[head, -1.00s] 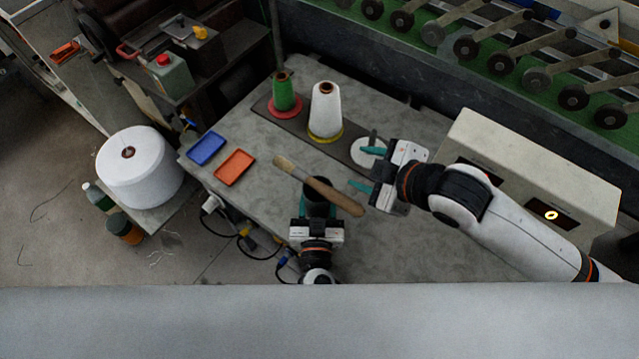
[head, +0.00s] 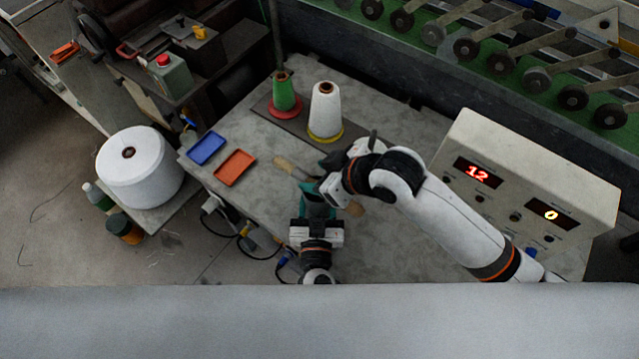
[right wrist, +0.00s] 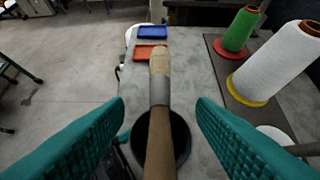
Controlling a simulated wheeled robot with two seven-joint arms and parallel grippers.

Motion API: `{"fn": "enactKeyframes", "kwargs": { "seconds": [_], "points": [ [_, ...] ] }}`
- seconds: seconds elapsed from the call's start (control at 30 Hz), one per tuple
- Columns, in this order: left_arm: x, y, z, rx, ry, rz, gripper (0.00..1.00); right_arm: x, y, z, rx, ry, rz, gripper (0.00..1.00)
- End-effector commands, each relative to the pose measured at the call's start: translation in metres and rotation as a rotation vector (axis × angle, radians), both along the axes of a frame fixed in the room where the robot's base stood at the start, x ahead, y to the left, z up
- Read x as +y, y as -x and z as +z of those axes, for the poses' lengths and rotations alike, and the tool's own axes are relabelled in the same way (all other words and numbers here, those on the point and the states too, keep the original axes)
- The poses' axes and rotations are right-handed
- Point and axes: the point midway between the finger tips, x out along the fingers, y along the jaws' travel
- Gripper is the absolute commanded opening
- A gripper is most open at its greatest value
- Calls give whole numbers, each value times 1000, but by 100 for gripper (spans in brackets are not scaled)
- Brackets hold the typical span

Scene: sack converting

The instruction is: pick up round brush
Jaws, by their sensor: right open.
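The round brush (head: 286,163) has a pale tip and a brown wooden handle, and lies slantwise over the table. In the head view my right gripper hides its middle. In the right wrist view the brush (right wrist: 160,85) runs straight between the two teal fingers of my right gripper (right wrist: 160,105), with a gap on each side. My right gripper (head: 318,175) is open and holds nothing. A dark round cup (right wrist: 180,135) shows beneath the handle. My left gripper (head: 318,208) is just in front of the right one, and its grasp is partly hidden.
A blue tray (head: 207,148) and an orange tray (head: 235,168) lie to the left on the grey table (head: 270,215). A green spool (head: 284,92) and a white cone (head: 325,108) stand behind. A control box (head: 530,170) stands at the right.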

Motion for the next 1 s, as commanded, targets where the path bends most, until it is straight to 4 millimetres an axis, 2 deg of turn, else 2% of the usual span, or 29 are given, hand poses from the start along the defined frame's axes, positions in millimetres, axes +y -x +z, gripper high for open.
{"fn": "enactKeyframes", "kwargs": {
  "seconds": [0.1, 0.23, 0.53, 0.57, 0.83, 0.9, 1.0],
  "points": [
    [0, 0, 0, 0, 0, 0, 27, 14, -9, -11, 1, -2, -1, 51],
    [0, 0, 0, 0, 0, 0, 27, 23, -16, -23, 1, -2, 0, 51],
    [0, 0, 0, 0, 0, 0, 27, 25, -18, -27, -2, 0, 0, 51],
    [0, 0, 0, 0, 0, 0, 27, 25, -18, -27, -2, 0, 0, 48],
    [0, 0, 0, 0, 0, 0, 27, 25, -18, -27, -1, 0, -1, 3],
    [0, 0, 0, 0, 0, 0, 27, 25, -18, -27, -2, 0, 0, 0],
    [0, 0, 0, 0, 0, 0, 27, 25, -18, -27, -1, 0, -1, 0]
  ]
}}
